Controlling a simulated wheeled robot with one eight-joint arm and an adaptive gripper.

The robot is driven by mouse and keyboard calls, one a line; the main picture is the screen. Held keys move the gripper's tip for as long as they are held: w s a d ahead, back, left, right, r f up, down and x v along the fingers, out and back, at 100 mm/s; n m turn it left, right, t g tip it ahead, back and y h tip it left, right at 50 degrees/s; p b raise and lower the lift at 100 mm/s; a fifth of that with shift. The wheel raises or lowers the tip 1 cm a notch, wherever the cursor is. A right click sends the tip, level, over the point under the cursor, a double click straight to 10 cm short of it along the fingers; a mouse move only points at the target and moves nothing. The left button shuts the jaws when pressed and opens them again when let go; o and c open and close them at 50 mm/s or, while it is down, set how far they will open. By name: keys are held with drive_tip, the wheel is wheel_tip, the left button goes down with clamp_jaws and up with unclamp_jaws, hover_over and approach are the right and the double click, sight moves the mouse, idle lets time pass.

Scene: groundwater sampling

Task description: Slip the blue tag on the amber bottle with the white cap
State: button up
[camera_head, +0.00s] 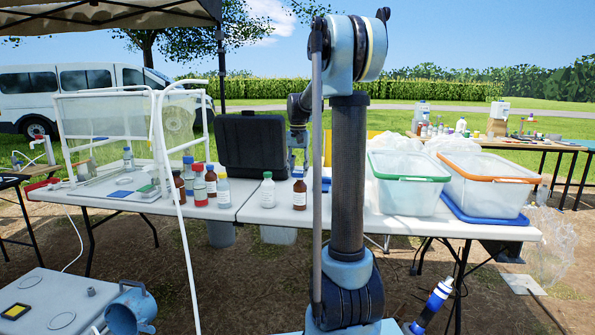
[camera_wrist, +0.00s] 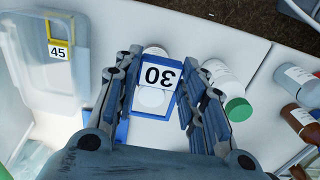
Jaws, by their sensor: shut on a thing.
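My gripper (camera_wrist: 153,85) is shut on the blue tag (camera_wrist: 173,112), a blue frame with a white label reading 30, upside down in the wrist view. A round white cap (camera_wrist: 152,97) shows through the tag's opening. In the head view the amber bottle with the white cap (camera_head: 299,195) stands upright on the white table, directly below my gripper (camera_head: 298,158). The tag looks to be above the cap, but I cannot tell the exact gap or whether they touch. The amber body is mostly hidden in the wrist view.
A green-capped white bottle (camera_head: 267,190) stands close to the left of the amber bottle; it also shows in the wrist view (camera_wrist: 226,82). Several more bottles stand farther left. A green-rimmed clear tub (camera_head: 408,185) stands right. A yellow tag reading 45 (camera_wrist: 59,42) is on a clear container.

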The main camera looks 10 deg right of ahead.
sight(298, 172)
drive_tip(key=shift+f, duration=1.5)
drive_tip(key=o, duration=1)
wheel_tip(298, 172, up, 12)
drive_tip(key=shift+f, duration=0.1)
idle(0.4)
